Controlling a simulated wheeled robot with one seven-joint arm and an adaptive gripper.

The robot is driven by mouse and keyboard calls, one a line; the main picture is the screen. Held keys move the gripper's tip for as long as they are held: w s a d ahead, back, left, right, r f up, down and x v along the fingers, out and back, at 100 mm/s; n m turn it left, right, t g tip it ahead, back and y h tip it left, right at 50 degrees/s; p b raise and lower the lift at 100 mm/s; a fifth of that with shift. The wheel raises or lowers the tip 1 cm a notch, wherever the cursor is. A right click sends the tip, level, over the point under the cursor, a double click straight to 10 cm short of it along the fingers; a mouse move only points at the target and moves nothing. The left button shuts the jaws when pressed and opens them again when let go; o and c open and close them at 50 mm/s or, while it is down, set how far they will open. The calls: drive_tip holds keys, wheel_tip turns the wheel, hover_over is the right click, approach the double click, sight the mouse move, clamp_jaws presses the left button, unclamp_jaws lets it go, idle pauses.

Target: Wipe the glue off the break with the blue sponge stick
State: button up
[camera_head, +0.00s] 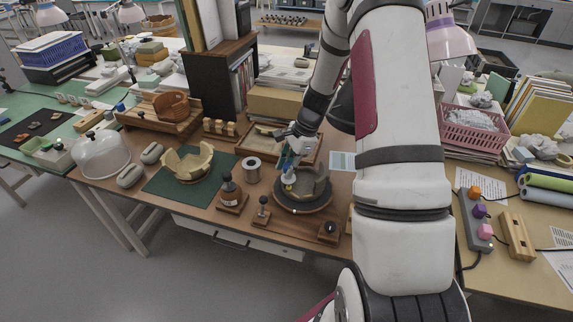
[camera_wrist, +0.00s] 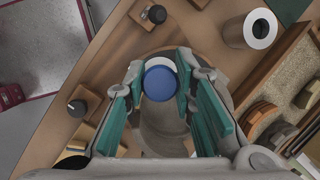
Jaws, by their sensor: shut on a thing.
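My gripper (camera_head: 291,165) is over the left side of a grey broken bowl (camera_head: 316,184) on a dark round turntable (camera_head: 303,207). In the wrist view my gripper (camera_wrist: 160,85) has its teal-padded fingers closed on the blue sponge stick (camera_wrist: 159,83), seen end-on as a round blue cap with a pale rim beyond it. The grey bowl (camera_wrist: 160,130) lies below, partly hidden by the fingers. In the head view the stick's pale lower end (camera_head: 288,180) is at the bowl's left edge. I cannot tell whether it touches the break, and no glue can be made out.
A metal can (camera_head: 252,170) and wooden stands with dark knobs (camera_head: 231,192) (camera_head: 262,211) (camera_head: 329,232) stand close around the turntable. A beige broken bowl (camera_head: 187,162) sits on a green mat (camera_head: 160,190) at left. A sherd tray (camera_wrist: 275,110) lies beside the bowl.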

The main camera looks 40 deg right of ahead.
drive_tip(key=shift+w+d+f, duration=0.1)
drive_tip(key=shift+d+f, duration=0.05)
drive_tip(key=shift+f, duration=0.5)
drive_tip(key=shift+s+d+r, duration=0.15)
drive_tip(key=shift+s, duration=0.55)
drive_tip(key=shift+s+d+p, duration=0.85)
drive_tip(key=shift+s+d, duration=0.95)
drive_tip(key=shift+d, duration=0.05)
wheel_tip(320, 180, up, 8)
drive_tip(key=s+a+p, duration=0.1)
drive_tip(key=p, duration=0.2)
drive_tip(key=shift+a, duration=0.35)
drive_tip(key=shift+s+r, duration=0.1)
idle(0.4)
